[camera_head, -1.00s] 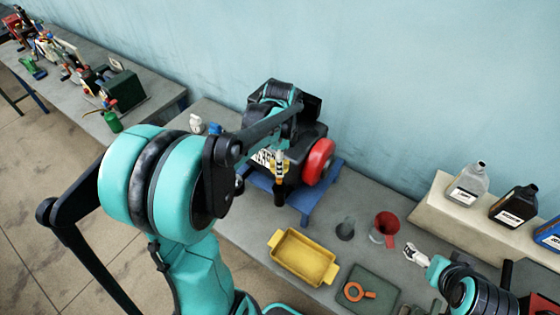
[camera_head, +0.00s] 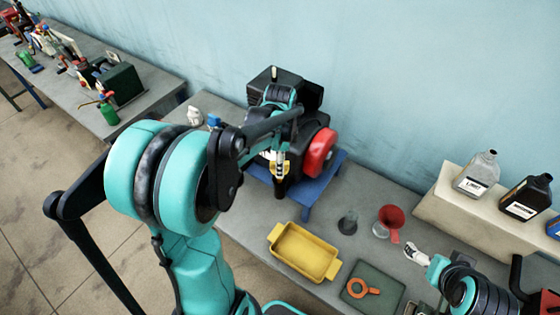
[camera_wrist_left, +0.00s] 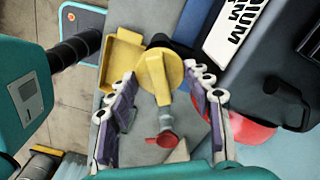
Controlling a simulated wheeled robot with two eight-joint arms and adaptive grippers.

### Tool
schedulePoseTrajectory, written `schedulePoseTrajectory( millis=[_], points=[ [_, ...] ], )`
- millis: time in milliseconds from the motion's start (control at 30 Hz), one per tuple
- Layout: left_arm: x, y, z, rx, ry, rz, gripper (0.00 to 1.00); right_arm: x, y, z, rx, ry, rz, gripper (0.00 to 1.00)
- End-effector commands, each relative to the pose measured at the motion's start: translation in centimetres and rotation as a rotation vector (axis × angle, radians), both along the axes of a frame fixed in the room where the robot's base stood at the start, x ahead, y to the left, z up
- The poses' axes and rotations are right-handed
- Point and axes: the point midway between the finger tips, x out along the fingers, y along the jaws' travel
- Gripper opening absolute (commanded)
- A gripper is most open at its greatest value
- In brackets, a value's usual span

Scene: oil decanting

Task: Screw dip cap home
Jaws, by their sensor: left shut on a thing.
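My left gripper (camera_head: 281,168) is at the front of the black engine (camera_head: 272,88), shut on the yellow dip cap. The cap also shows in the left wrist view (camera_wrist_left: 157,74), between the two fingertips (camera_wrist_left: 160,76). Whether the cap's thread is fully seated is hidden. My right gripper (camera_head: 414,251) is over the bench at the right, away from the engine, and its jaw opening is too small to read.
The engine stands on a blue stand (camera_head: 314,199). In front are a yellow tray (camera_head: 304,251), a grey beaker (camera_head: 348,223), a red funnel (camera_head: 390,220) and an orange ring tool (camera_head: 359,288) on a green mat (camera_head: 386,290). Bottles (camera_head: 475,174) stand on a raised shelf (camera_head: 450,213).

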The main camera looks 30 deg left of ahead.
Motion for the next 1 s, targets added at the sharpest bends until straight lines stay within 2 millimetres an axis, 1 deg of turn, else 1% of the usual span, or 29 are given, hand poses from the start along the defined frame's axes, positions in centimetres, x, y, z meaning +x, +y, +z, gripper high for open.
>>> schedulePoseTrajectory(
  millis=[33, 200, 300, 1000],
  points=[
    [0.0, 0.0, -0.8, 0.0, 0.0, 0.0, 0.16, 0.0, 0.0, -0.7, 0.0, 0.0, 0.0, 0.92],
    [0.0, 0.0, -2.3, 0.0, 0.0, 0.0, 0.16, 0.0, 0.0, -2.0, 0.0, 0.0, 0.0, 0.92],
    [0.0, 0.0, -2.9, 0.0, 0.0, 0.0, 0.16, 0.0, 0.0, -2.4, 0.0, 0.0, 0.0, 0.92],
    [0.0, -0.1, -2.9, 0.0, 0.0, 0.0, 0.16, 0.0, 0.0, -2.5, 0.0, 0.0, 0.0, 0.92]
  ],
)
